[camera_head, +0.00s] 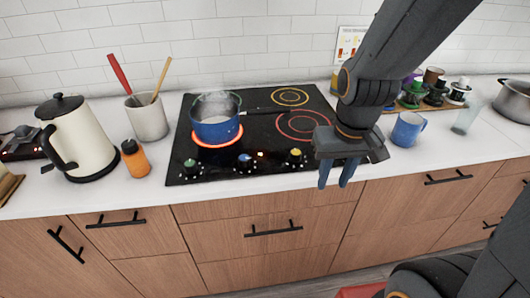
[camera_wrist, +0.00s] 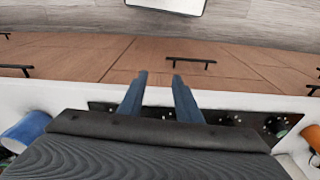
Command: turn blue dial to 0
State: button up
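The blue dial (camera_head: 245,158) is the middle one on the front strip of the black cooktop (camera_head: 265,165). A green dial (camera_head: 190,163) is to its left and a yellow dial (camera_head: 295,154) to its right. The blue dial's pointer and marks are too small to read. My gripper (camera_head: 334,185) is to the right of the dials, by the counter's front edge, fingers pointing down and apart from every dial. The wrist view also shows my gripper (camera_wrist: 159,76), its two blue fingers spread with nothing between them. In that view the blue dial cannot be made out.
A blue pot (camera_head: 216,122) steams on a glowing red burner. A kettle (camera_head: 78,140), an orange bottle (camera_head: 136,158) and a utensil crock (camera_head: 148,116) stand left. A blue mug (camera_head: 408,129) and a glass (camera_head: 466,120) stand right. Wooden drawers (camera_head: 240,210) are below the counter.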

aim_at(243, 160)
jog(key=u, duration=0.45)
jog(key=k, duration=0.75)
jog(key=z, duration=1.45)
jog(key=i, duration=0.95)
jog(key=u, duration=1.3)
